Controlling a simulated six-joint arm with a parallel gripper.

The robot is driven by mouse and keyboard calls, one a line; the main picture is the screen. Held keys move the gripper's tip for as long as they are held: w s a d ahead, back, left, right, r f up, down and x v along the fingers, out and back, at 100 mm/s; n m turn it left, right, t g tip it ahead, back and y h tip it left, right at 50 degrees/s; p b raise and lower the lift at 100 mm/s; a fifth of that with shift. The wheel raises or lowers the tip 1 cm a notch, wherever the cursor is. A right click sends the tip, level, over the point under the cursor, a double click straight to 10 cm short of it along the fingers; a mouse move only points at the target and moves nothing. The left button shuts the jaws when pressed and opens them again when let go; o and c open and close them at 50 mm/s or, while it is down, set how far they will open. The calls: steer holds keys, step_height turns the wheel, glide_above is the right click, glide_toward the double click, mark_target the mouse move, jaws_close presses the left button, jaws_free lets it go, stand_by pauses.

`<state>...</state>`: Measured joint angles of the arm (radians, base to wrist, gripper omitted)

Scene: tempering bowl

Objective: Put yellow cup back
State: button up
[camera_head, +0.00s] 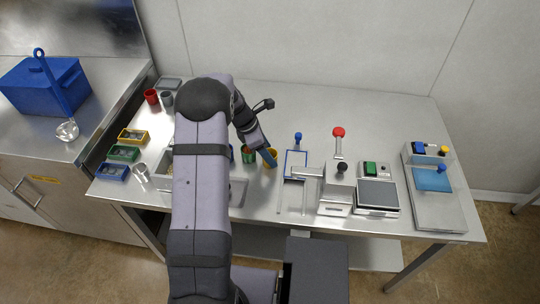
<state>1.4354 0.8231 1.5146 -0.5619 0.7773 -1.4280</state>
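The small yellow cup (267,163) stands on the steel table, right of the middle. My gripper (270,157) reaches down over it from the upper left, with its tip at the cup's rim. At this size I cannot tell whether the fingers are shut on the cup or only beside it. A green cup (248,157) stands just left of the yellow cup, and a blue cup (231,153) is partly hidden behind my arm. A red cup (151,96) and a grey cup (167,99) stand at the table's back left.
Yellow, green and blue trays (122,153) line the left edge near a clear glass (140,170). A blue-framed board (295,165), a red-knobbed lever (338,133) and a scale (377,194) stand to the right. The back right tabletop is clear.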

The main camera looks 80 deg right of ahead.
steer(key=b+v, duration=0.1)
steer(key=v, duration=0.8)
steer(key=shift+r, duration=0.35)
steer(key=shift+w+a, duration=0.1)
steer(key=shift+w, duration=0.05)
steer(key=w+a+m+t, duration=0.1)
steer(key=w+a+t, duration=0.2)
steer(key=w+a, duration=1.75)
steer(key=w+a+m+t, duration=0.1)
steer(key=w+a, duration=0.2)
steer(key=a, duration=0.5)
steer(key=w+a+m, duration=0.1)
steer(key=w+a, duration=0.2)
steer(key=a, duration=0.5)
steer(key=s+a+f+y, duration=0.1)
steer(key=s+a, duration=0.2)
steer(key=a, duration=0.4)
steer(key=s+a+f+m, duration=0.1)
steer(key=s+a, duration=0.1)
steer(key=a, duration=0.4)
steer(key=shift+s+a+m+y, duration=0.3)
steer(key=shift+s+a+y, duration=0.05)
steer(key=shift+y, duration=0.05)
steer(key=shift+r, duration=0.1)
